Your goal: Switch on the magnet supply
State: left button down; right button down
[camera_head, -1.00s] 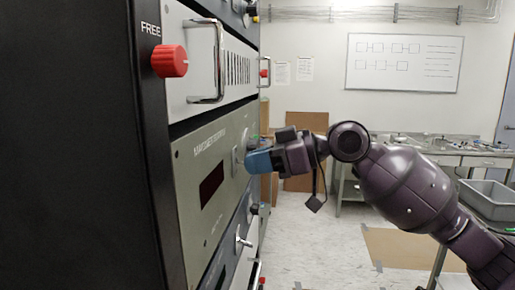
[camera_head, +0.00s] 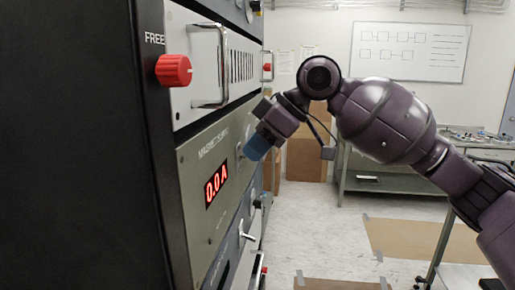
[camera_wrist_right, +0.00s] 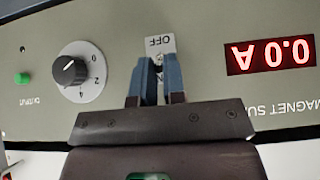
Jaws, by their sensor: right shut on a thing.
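The magnet supply (camera_head: 193,172) is an olive-grey panel in the rack on the left. Its red display (camera_head: 216,186) is lit and reads 0.0 A; in the right wrist view the panel (camera_wrist_right: 118,45) appears upside down. My right gripper (camera_head: 251,151) is at the panel, beyond the display. In the wrist view its blue fingers (camera_wrist_right: 156,80) are shut on the switch lever at a small plate marked OFF (camera_wrist_right: 160,42). The fingers hide most of the lever. My left gripper is not in view.
Near the switch are a black knob (camera_wrist_right: 70,71) on a numbered dial and a green OUTPUT button (camera_wrist_right: 22,78). A red FREE knob (camera_head: 174,70) and a metal handle (camera_head: 223,65) stick out above. The floor (camera_head: 325,230) to the right is largely clear.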

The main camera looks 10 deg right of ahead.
dwell(0.4)
jog(key=c, duration=1.2)
grip_release()
jog(key=shift+r, duration=0.1)
jog(key=b+v, duration=0.1)
jog(key=v, duration=0.9)
jog(key=shift+d+r, duration=0.2)
jog(key=shift+r, duration=0.15)
